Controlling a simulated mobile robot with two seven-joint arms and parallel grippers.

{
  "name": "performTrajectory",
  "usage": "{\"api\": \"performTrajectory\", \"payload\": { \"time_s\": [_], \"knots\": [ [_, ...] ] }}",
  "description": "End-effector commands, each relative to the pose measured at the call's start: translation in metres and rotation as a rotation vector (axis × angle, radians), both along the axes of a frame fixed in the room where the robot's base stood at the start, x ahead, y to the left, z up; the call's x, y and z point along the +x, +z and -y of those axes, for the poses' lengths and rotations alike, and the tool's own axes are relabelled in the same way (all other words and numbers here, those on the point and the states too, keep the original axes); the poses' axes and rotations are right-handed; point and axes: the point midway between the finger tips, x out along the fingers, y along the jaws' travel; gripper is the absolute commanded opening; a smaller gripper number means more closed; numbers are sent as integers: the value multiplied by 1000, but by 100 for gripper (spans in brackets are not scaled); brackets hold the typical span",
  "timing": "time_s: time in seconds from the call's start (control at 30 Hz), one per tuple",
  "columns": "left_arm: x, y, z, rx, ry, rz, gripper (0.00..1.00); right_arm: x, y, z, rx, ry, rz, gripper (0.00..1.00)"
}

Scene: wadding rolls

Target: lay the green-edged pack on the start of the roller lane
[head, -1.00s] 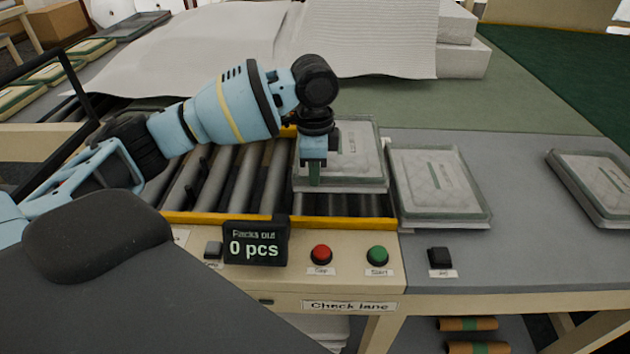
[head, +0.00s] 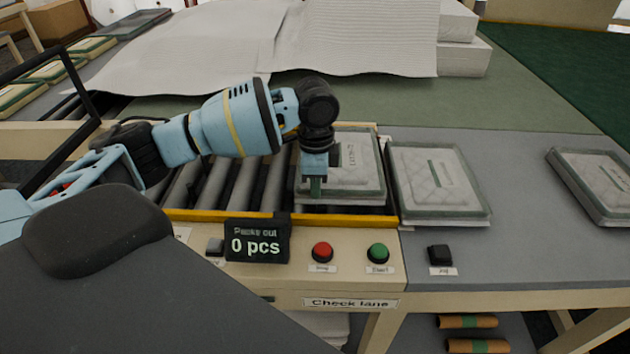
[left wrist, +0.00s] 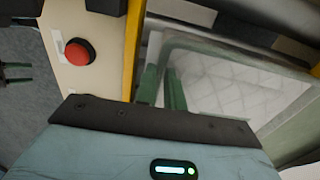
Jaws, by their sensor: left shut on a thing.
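My left gripper (head: 317,188) is shut on the near left edge of a green-edged pack (head: 358,168), a flat quilted white pack with a printed label. The pack is over the right end of the roller lane (head: 228,190), low and about level with the rollers; I cannot tell if its whole underside touches them. In the left wrist view, the green fingers (left wrist: 170,92) are at the rim of the pack (left wrist: 235,90).
A second similar pack (head: 436,182) lies on the grey table just right of the lane, another (head: 598,180) farther right. A yellow rail (head: 200,216) edges the lane front. Red (head: 322,251) and green (head: 377,252) buttons and a "0 pcs" display (head: 256,242) stand before it.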

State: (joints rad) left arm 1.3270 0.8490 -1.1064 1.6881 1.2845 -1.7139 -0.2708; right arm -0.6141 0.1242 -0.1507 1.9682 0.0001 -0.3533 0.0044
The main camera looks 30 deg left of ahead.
Motion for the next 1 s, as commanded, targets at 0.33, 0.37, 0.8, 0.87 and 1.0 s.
{"api": "performTrajectory", "payload": {
  "time_s": [0.33, 0.37, 0.8, 0.87, 1.0],
  "knots": [
    [0, 0, 0, 0, 0, 0, 32, 0, -1, 0, -1, -1, -1, 65],
    [0, 0, 0, 1, 0, -1, 32, 0, -1, 0, -1, -1, -1, 65],
    [1, 39, 0, -1, 0, 4, 32, -1, -1, -1, 4, -6, -3, 65],
    [1, 53, 1, -2, 0, 5, 32, 1, 1, -1, 5, -6, 2, 65],
    [0, 83, 1, -2, -1, 5, 32, 4, 5, -2, 5, -6, 11, 65]
  ]
}}
